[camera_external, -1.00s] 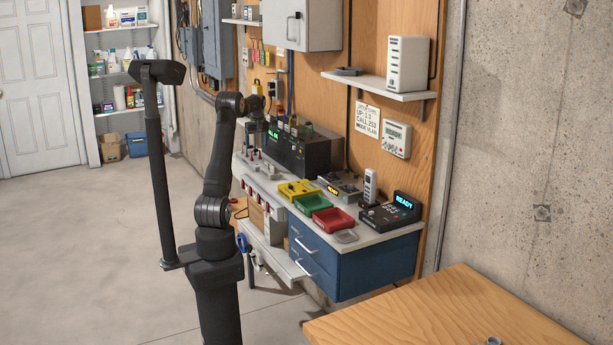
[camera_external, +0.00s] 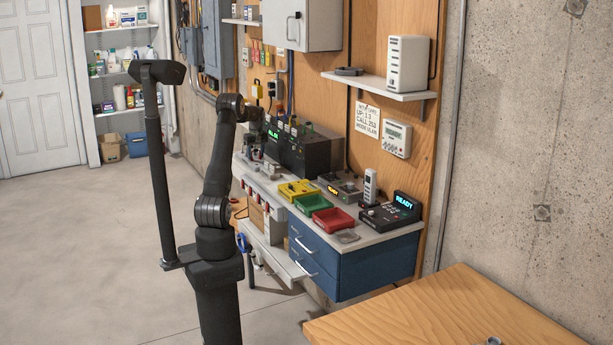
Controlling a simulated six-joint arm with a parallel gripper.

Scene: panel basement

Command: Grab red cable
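My gripper (camera_external: 254,153) points down over the far left end of the workbench (camera_external: 373,238), in front of a dark device with a green display. It is small and dark here, and I cannot tell whether its fingers are open or shut. I cannot make out a red cable for certain. Small red pieces (camera_external: 250,190) show along the front edge of the bench below my gripper, but they are too small to identify. Whatever lies directly under the fingers is partly hidden by the gripper.
The dark device (camera_external: 306,153) stands close behind my gripper. Yellow (camera_external: 297,190), green (camera_external: 312,203) and red trays (camera_external: 333,219) sit to the right on the bench. A grey cabinet (camera_external: 300,25) hangs above. The floor at left is clear.

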